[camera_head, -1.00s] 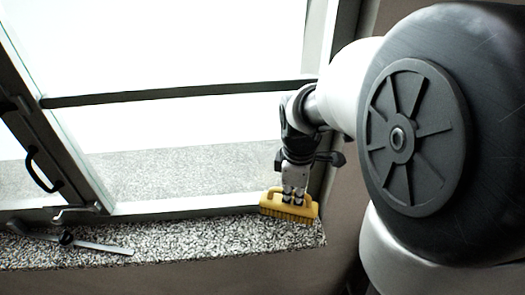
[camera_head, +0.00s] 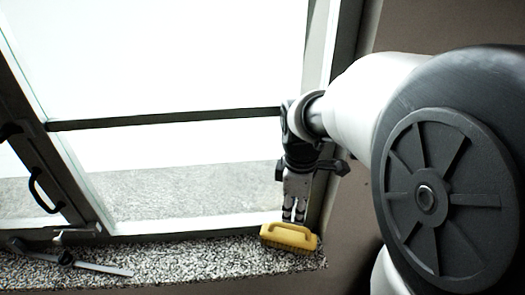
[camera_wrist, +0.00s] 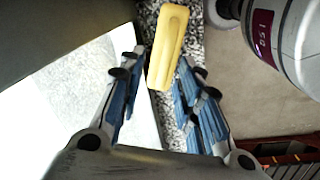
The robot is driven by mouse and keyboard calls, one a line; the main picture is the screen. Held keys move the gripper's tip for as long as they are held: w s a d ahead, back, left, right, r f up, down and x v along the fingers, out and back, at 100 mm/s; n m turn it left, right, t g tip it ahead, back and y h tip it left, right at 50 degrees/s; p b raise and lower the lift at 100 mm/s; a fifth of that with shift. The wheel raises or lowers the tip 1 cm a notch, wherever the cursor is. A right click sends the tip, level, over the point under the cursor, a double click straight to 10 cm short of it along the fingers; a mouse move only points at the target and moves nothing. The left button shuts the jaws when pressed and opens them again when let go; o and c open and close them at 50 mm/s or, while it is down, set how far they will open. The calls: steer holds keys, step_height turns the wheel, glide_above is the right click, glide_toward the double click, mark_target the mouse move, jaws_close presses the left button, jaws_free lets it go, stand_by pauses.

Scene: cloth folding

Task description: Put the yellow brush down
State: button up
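The yellow brush (camera_head: 289,238) lies on the speckled stone sill (camera_head: 200,262) near its right end, handle side up. My gripper (camera_head: 294,218) is just above and behind the brush, fingers pointing down.
A squeegee-like tool (camera_head: 80,262) lies on the sill at the left. A glass window (camera_head: 180,150) with a dark crossbar and a handled frame (camera_head: 42,188) stands behind. The sill between tool and brush is clear.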

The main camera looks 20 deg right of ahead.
step_height(320, 180, up, 9)
steer(key=s+a+f+m+t, duration=0.2)
steer(key=s+a+m+t, duration=0.1)
steer(key=s+a+m, duration=0.7)
steer(key=shift+s+a+t+y, duration=0.3)
steer(key=shift+s+a+t, duration=0.1)
steer(key=shift+s, duration=1.35)
steer(key=shift+f, duration=0.15)
step_height(320, 180, down, 24)
steer(key=b, duration=2.3)
steer(key=shift+d, duration=0.1)
steer(key=shift+c, duration=0.3)
